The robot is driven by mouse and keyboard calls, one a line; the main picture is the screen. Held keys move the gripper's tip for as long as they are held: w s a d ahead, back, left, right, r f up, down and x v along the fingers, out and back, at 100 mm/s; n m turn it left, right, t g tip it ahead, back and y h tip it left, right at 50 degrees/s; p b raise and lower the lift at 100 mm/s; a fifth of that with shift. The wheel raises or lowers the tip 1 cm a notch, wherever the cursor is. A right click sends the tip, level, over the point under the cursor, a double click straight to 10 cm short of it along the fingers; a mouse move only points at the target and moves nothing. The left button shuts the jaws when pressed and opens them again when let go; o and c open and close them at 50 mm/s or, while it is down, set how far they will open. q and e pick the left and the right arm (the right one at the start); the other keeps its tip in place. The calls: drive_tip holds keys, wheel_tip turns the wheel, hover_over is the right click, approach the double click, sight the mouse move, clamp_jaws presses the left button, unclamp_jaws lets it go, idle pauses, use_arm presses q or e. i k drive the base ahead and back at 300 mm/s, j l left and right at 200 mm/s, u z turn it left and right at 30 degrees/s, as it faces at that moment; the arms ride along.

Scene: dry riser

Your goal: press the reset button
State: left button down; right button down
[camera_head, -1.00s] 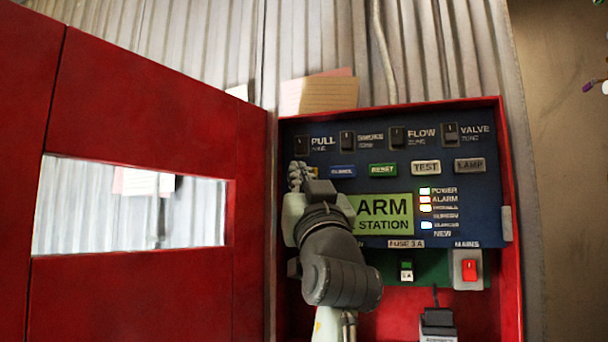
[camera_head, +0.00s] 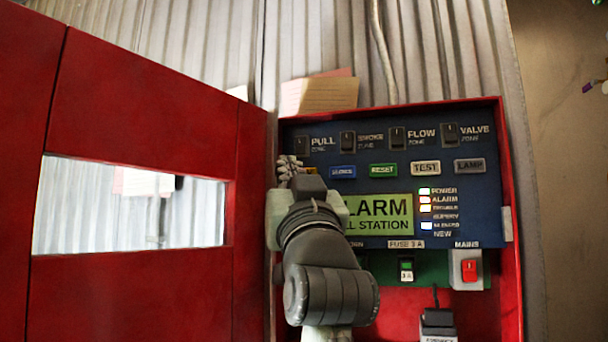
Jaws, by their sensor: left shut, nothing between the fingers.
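The green RESET button (camera_head: 383,171) is on the dark blue panel (camera_head: 400,150) inside the red box, between the blue SILENCE button (camera_head: 343,171) and the white TEST button (camera_head: 425,168). It is fully visible. My left gripper (camera_head: 288,164) is shut and empty at the panel's left side, left of the blue button and apart from RESET. Its fingertips cover the panel's left edge; whether they touch it I cannot tell. My right gripper is not in view.
The red door (camera_head: 150,120) with its window stands open at the left, close to my left gripper. Several black zone switches line the top.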

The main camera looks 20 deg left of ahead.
sight(379, 170)
drive_tip(key=k+l, duration=1.1)
drive_tip(key=k, duration=0.2)
